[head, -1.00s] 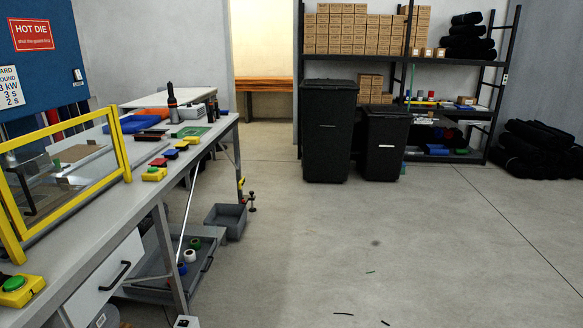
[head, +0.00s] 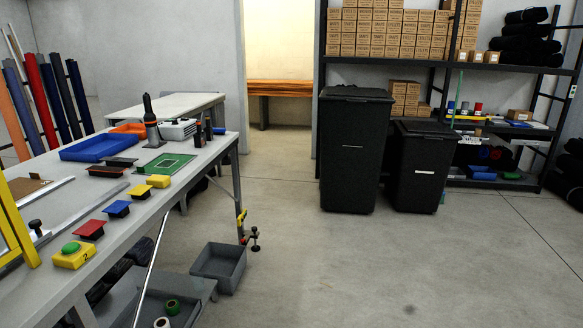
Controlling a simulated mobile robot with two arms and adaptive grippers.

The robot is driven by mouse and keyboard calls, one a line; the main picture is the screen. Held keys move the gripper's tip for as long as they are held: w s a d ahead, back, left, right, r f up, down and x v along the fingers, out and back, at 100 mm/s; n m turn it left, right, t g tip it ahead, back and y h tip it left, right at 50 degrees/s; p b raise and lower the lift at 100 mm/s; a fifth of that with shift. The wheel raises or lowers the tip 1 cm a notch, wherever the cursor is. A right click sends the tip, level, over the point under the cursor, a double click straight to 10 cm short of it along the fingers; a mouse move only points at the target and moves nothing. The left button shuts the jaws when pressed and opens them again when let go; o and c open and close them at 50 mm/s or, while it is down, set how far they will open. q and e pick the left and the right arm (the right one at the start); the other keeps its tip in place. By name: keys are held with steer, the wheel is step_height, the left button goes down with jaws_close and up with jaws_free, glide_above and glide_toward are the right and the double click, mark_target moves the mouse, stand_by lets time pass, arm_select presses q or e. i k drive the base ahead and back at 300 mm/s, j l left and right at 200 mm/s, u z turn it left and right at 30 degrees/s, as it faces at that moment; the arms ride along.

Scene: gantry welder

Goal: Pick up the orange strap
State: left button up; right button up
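I cannot make out a clear orange strap. A flat orange item (head: 131,128) lies on the workbench behind the blue tray (head: 97,147); it is too small to tell whether it is a strap. A long orange roll (head: 12,115) leans at the far left among rolls of other colours. Neither of my grippers is in view.
The grey workbench (head: 135,215) runs along the left, with a yellow frame (head: 14,222) and a yellow button box (head: 73,256). A grey bin (head: 220,262) sits on the floor. Black bins (head: 352,165) and a shelf stand at the back. The middle floor is clear.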

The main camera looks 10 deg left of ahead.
mark_target(92, 168)
steer(key=i+u, duration=0.15)
steer(key=i, duration=0.8)
steer(key=i+l+u, duration=0.15)
steer(key=i, duration=0.85)
steer(key=i+u, duration=0.9)
steer(key=i+l+u, duration=0.3)
steer(key=u, duration=0.2)
steer(key=i+l+u, duration=0.45)
